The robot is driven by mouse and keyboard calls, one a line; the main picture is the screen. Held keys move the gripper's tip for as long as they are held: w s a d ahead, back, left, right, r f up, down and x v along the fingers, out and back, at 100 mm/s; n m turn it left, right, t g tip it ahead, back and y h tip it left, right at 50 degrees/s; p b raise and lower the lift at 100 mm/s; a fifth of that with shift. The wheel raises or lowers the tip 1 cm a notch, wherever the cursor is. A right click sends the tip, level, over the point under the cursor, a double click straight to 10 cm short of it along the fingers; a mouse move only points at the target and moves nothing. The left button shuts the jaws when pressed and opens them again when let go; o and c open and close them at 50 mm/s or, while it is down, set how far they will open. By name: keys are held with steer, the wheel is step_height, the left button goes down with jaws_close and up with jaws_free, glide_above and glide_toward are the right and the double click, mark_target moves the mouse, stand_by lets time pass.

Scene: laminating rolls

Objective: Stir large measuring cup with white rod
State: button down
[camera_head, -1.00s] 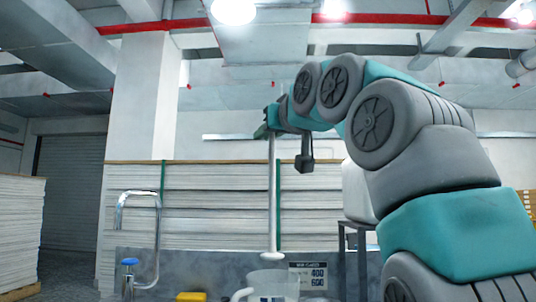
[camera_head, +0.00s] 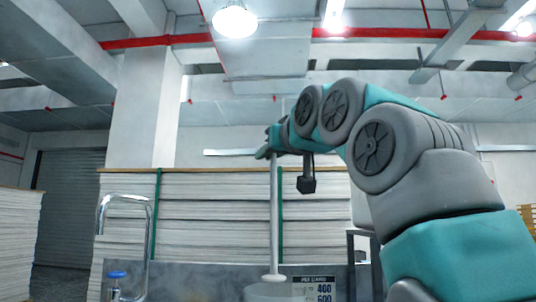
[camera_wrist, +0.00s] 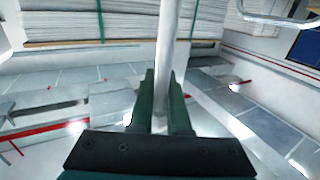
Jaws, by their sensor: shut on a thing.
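My gripper (camera_head: 270,150) is at the end of my raised arm, in the middle of the head view. It is shut on the white rod (camera_head: 274,215), which hangs upright. The wrist view shows the rod (camera_wrist: 168,40) between the two dark green fingers (camera_wrist: 162,105). The rod's lower end has a small wide disc at the rim of the large measuring cup (camera_head: 268,293). I cannot tell whether the disc is above or just inside the rim. The cup is translucent, and only its top shows at the bottom edge of the head view.
A sign with numbers (camera_head: 318,289) stands right of the cup. Tall stacks of white sheets (camera_head: 215,215) stand behind. A dark metal frame (camera_head: 364,240) is at the right.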

mark_target(272, 238)
steer(key=shift+f+b, duration=7.3)
steer(key=shift+f, duration=0.95)
